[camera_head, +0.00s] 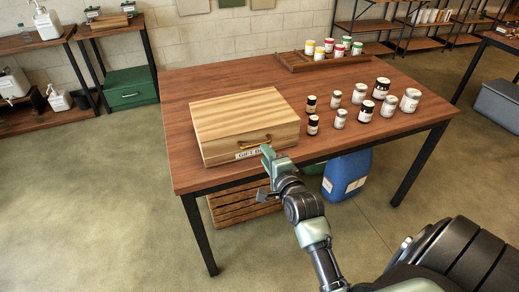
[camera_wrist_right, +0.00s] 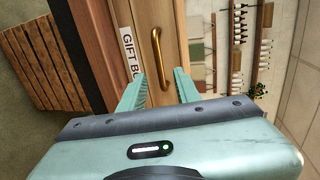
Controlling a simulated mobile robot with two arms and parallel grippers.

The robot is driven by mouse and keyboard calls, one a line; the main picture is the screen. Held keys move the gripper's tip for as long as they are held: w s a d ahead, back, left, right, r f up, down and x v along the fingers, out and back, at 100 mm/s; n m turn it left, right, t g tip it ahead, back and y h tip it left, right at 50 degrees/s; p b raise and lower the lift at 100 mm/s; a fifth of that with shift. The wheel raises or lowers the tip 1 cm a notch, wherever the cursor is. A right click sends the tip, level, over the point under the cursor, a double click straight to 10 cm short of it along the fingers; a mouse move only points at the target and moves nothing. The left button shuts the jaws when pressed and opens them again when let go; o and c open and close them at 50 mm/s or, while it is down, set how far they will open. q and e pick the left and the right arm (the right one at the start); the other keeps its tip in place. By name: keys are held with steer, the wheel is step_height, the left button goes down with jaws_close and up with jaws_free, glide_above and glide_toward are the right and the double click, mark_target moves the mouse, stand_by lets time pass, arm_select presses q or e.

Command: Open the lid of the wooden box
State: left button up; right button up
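The wooden box (camera_head: 240,118) sits near the front left of the brown table, its lid closed. A brass handle (camera_head: 254,144) and a white label reading "GIFT B…" (camera_head: 249,153) are on its front. My right gripper (camera_head: 265,170) is just in front of the box, near the label and handle. In the right wrist view the right gripper (camera_wrist_right: 160,92) has its two fingers apart with nothing between them, and the brass handle (camera_wrist_right: 156,52) lies beyond the fingertips, not touched. My left gripper is in neither view.
Several small jars (camera_head: 362,94) stand on the table (camera_head: 330,165) right of the box. A wooden rack (camera_head: 310,62) with more jars is at the back. Below are a slatted crate (camera_head: 238,205) and a blue jug (camera_head: 347,175). Shelves line the wall.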

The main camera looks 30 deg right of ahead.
mark_target(258, 145)
steer(key=x, duration=0.6)
steer(key=shift+w, duration=0.1)
steer(key=shift+f, duration=0.1)
jaws_close()
stand_by(1.2)
